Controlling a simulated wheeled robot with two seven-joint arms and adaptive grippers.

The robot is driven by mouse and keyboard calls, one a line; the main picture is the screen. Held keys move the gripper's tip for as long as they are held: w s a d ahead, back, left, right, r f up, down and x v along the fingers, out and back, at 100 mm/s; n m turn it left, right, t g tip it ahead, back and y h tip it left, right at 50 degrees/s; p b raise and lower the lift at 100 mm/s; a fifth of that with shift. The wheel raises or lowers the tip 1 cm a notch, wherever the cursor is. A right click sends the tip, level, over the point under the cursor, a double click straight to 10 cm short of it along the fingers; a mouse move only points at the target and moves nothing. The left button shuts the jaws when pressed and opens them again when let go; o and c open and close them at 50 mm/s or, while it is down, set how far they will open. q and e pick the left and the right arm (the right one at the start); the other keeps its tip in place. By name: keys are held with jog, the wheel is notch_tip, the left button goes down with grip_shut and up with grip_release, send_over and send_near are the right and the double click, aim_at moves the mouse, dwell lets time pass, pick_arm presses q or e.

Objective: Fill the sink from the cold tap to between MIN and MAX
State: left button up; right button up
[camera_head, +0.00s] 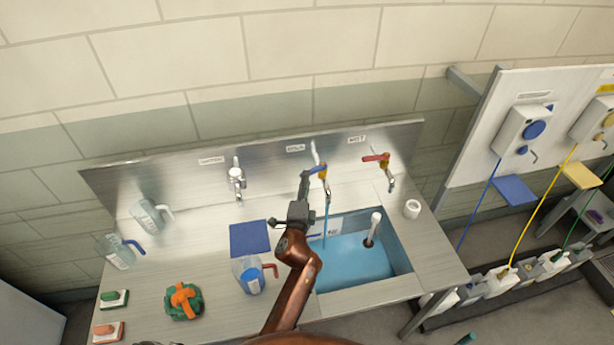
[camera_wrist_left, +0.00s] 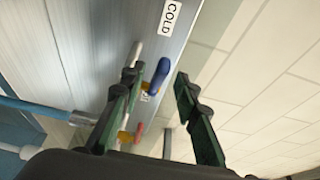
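The sink (camera_head: 402,255) holds blue water (camera_head: 350,266). The cold tap (camera_head: 322,170), with a blue lever, stands behind it under the COLD label. A thin blue stream (camera_head: 326,222) falls from its spout into the water. A small label (camera_head: 331,228) on the sink's back wall is too small to read. My left gripper (camera_head: 303,185) is just left of the cold tap. In the left wrist view its green-padded fingers are open, with the blue lever (camera_wrist_left: 158,76) showing between them; I cannot tell whether they touch it. My right gripper is out of view.
A white standpipe (camera_head: 374,226) rises in the sink. The hot tap (camera_head: 378,159) has a red lever. A jug (camera_head: 249,276) stands close left of my arm, before a blue mat (camera_head: 249,237). A white cup (camera_head: 412,209) stands right.

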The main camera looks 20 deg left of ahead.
pick_arm(q)
jog(key=v, duration=0.4)
jog(key=shift+w, duration=0.1)
dwell(0.3)
